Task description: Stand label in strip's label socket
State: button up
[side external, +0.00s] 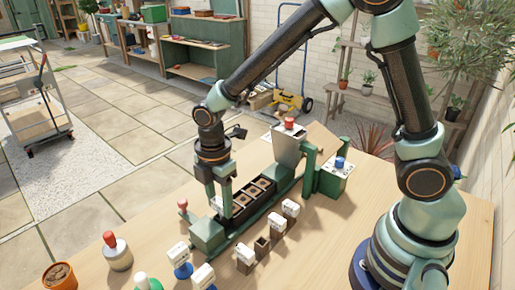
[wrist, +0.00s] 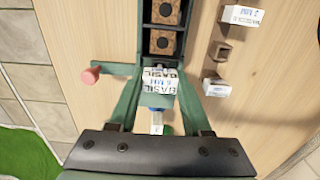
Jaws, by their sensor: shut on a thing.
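My gripper (wrist: 158,82) is shut on a white label (wrist: 158,84) printed "BASIL" and "6 MAY", held between the fingertips. In the side view my gripper (side external: 223,208) points down at the near end of the strip (side external: 238,218). The held label cannot be made out there. The strip (wrist: 146,38) is a dark tray with brown, holed cells in a row, running away from the gripper in the wrist view. The label appears over or close to the strip's near end. The socket is not clearly seen, and I cannot tell whether the label touches it.
Other white labels stand to the right of the strip (wrist: 242,15), beside a small empty brown holder (wrist: 221,53). A red-knobbed lever (side external: 183,205) is left of the strip. A green machine with a hopper (side external: 288,146) stands at its far end. A brown pot (side external: 60,276) sits front left.

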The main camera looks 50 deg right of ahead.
jog(key=shift+f, duration=0.8)
dwell(0.6)
jog(key=o, duration=1.5)
jog(key=shift+c, duration=0.2)
jog(key=shift+r, duration=3.5)
jog(key=s+d+r+m+t, duration=0.5)
jog(key=d+r+m, duration=0.6)
jog(key=m, duration=0.7)
jog(key=shift+s+d+r+t, duration=0.2)
jog(key=shift+s+d+t, duration=0.1)
jog(key=shift+s+d, duration=0.9)
